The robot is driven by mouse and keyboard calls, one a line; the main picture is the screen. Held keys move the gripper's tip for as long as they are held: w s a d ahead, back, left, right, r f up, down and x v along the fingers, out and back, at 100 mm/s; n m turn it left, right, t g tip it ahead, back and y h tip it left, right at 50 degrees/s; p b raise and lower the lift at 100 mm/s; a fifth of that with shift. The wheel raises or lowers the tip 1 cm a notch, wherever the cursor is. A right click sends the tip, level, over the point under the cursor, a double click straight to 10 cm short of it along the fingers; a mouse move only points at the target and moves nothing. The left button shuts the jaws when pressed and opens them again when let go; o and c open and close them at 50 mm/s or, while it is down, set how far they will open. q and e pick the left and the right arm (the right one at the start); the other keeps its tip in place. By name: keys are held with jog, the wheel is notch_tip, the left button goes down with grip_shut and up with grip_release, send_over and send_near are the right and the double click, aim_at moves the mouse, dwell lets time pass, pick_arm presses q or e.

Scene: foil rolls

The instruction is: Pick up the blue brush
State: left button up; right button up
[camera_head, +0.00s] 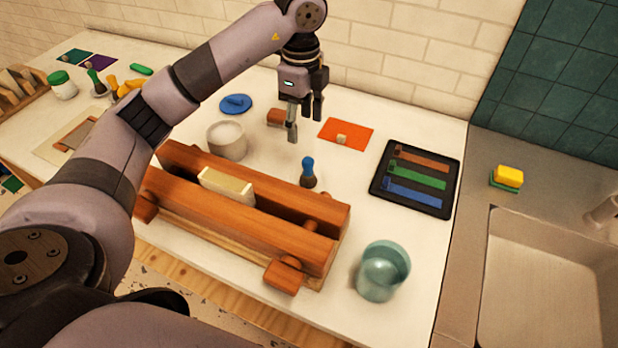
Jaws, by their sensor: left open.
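The blue brush (308,168) stands upright on the white table, just behind the wooden clamp-like block. Its blue handle points up and its dark lower end is down. My left gripper (304,121) hangs fingers down above and behind the brush in the picture, open and not touching it. No object shows between its fingers. My right gripper is not in view.
The large wooden clamp (300,250) lies in front of the brush. A white cup (227,141), an orange mat (346,134), a black tray (448,175) with coloured strips and a teal glass (382,271) stand around. A sink (540,290) is at right.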

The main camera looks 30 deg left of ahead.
aim_at(305, 159)
pick_arm(q)
notch_tip(305, 159, down, 11)
jog(key=p, duration=0.2)
jog(key=shift+s+f+p, duration=0.1)
jog(key=shift+f+p, duration=0.05)
jog(key=shift+p, duration=0.25)
jog(key=shift+d+f+p, duration=0.25)
jog(key=shift+f+p, duration=0.15)
jog(key=shift+f, duration=0.05)
jog(key=f, duration=0.1)
jog(key=f+p, duration=0.1)
jog(key=f, duration=0.1)
jog(key=shift+w+d+f+p, duration=0.25)
jog(key=shift+f+p, duration=0.05)
jog(key=shift+f, duration=0.45)
jog(key=c, duration=1.3)
